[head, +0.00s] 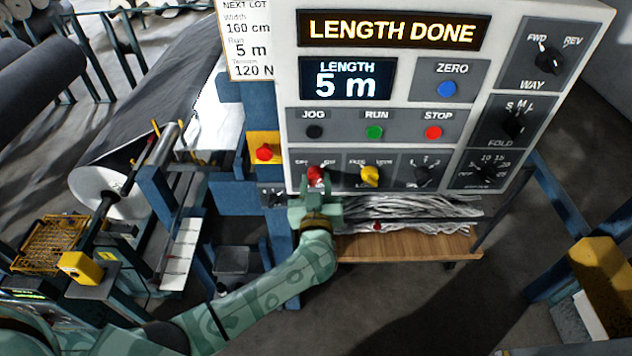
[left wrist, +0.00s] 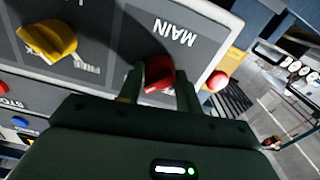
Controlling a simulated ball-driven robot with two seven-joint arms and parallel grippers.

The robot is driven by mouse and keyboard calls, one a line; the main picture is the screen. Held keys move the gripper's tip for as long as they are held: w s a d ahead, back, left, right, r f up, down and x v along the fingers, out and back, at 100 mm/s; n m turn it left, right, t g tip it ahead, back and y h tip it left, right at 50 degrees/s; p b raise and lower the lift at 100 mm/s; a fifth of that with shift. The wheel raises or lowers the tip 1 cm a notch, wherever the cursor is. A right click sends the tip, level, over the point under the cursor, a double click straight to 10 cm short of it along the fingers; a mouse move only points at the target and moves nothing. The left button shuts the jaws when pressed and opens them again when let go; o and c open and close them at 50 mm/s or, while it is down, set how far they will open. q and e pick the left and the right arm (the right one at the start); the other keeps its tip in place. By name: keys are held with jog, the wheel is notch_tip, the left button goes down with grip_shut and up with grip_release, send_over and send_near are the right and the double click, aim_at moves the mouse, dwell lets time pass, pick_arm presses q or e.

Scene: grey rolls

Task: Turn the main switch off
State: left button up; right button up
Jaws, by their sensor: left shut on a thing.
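The main switch (head: 316,175) is a red rotary knob at the lower left corner of the control panel (head: 285,125). In the left wrist view the red knob (left wrist: 159,72) sits under the word MAIN. My left gripper (head: 316,190) reaches up to it from below. Its two fingers (left wrist: 160,85) stand on either side of the knob and are shut on it. The knob's exact pointing is partly hidden by the fingers, and its end labels are too small to read. My right gripper is in neither view.
A yellow knob (head: 370,175) stands just right of the main switch. A red button on a yellow box (head: 264,152) is to the left. The display (head: 393,31) reads LENGTH DONE. A wooden shelf (head: 410,247) with grey strips lies below the panel.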

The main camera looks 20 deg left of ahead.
pick_arm(q)
jog(key=n+p, duration=0.1)
jog(key=n, duration=0.2)
jog(key=shift+n, duration=0.3)
jog(key=n, duration=0.4)
jog(key=shift+n, duration=0.3)
jog(key=shift+d+n, duration=0.1)
jog(key=shift+n, duration=4)
jog(key=shift+b, duration=0.3)
jog(key=o, duration=1)
jog(key=shift+r, duration=0.1)
